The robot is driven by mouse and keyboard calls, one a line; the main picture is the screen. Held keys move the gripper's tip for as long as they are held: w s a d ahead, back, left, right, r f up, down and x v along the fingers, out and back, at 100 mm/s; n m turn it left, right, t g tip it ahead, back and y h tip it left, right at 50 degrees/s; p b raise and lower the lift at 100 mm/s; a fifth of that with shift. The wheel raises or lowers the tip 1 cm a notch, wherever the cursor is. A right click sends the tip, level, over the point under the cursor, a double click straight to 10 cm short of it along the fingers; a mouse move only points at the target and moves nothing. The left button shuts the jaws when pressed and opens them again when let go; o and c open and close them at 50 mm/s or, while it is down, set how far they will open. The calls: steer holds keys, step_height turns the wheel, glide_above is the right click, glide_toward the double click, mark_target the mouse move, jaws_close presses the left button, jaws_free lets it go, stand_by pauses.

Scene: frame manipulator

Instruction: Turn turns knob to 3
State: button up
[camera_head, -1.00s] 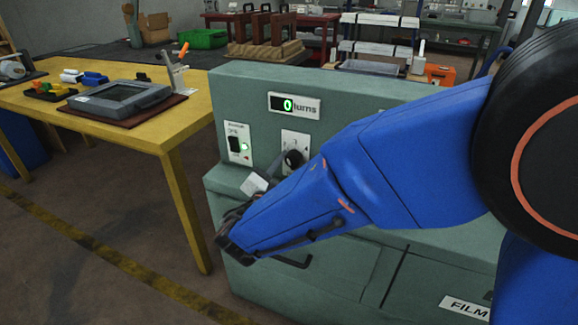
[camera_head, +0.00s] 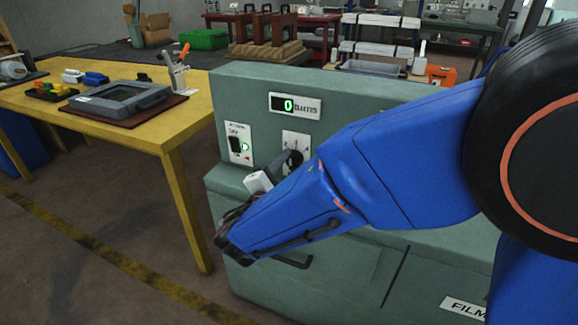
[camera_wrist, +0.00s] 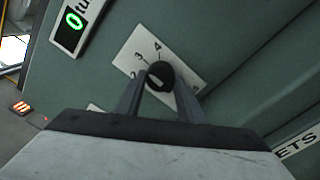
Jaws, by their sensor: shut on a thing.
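The turns knob (camera_wrist: 160,74) is a round black knob with a pale mark, on a white dial plate (camera_wrist: 142,50) with numbers around it. In the wrist view the 3 and 4 show above the knob; which number it points to I cannot tell. My gripper (camera_wrist: 158,88) is shut on the knob, one finger on each side. In the head view the knob (camera_head: 294,158) is partly hidden by my gripper and arm. The turns display (camera_head: 290,105) above it reads a green 0.
A power switch panel (camera_head: 238,144) with a green light is left of the knob on the green machine (camera_head: 350,95). A yellow table (camera_head: 170,135) with a grey frame (camera_head: 122,100) stands at the left. Floor between table and machine is free.

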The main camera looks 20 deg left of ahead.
steer(key=shift+f, duration=0.1)
steer(key=o, duration=1)
steer(key=s, duration=1.7)
steer(key=shift+s+a+f, duration=0.2)
steer(key=shift+a, duration=0.2)
